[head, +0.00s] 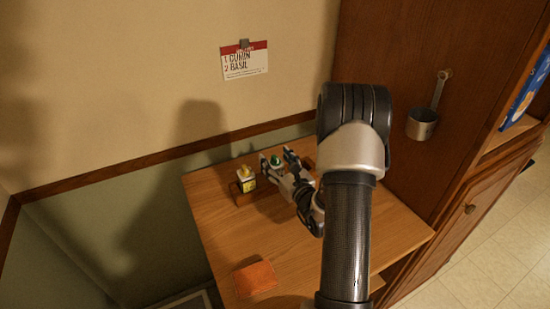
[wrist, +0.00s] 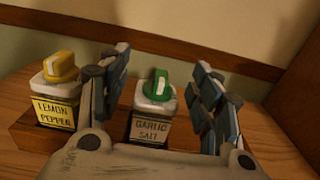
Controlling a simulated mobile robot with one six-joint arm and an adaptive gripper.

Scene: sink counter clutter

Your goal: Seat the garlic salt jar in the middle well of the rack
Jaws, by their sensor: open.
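The garlic salt jar (wrist: 151,128), with a green and white cap, stands upright between the fingers of my open gripper (wrist: 162,60) in the wrist view. A gap shows on both sides of its cap. It stands at the middle of the dark wooden rack (wrist: 32,138); its base is hidden behind my gripper, so I cannot tell how deep it sits. In the head view its green cap (head: 276,161) shows between the fingertips. The lemon pepper jar (wrist: 55,106), with a yellow cap, stands in the rack's left well. The rack's right part is mostly hidden by my gripper.
The rack is on a wooden counter (head: 235,232) near the wall. An orange-brown cloth or sponge (head: 255,278) lies at the counter's front. A card reading cumin and basil (head: 244,62) is on the wall. A metal measuring cup (head: 422,124) hangs on the cabinet side at right.

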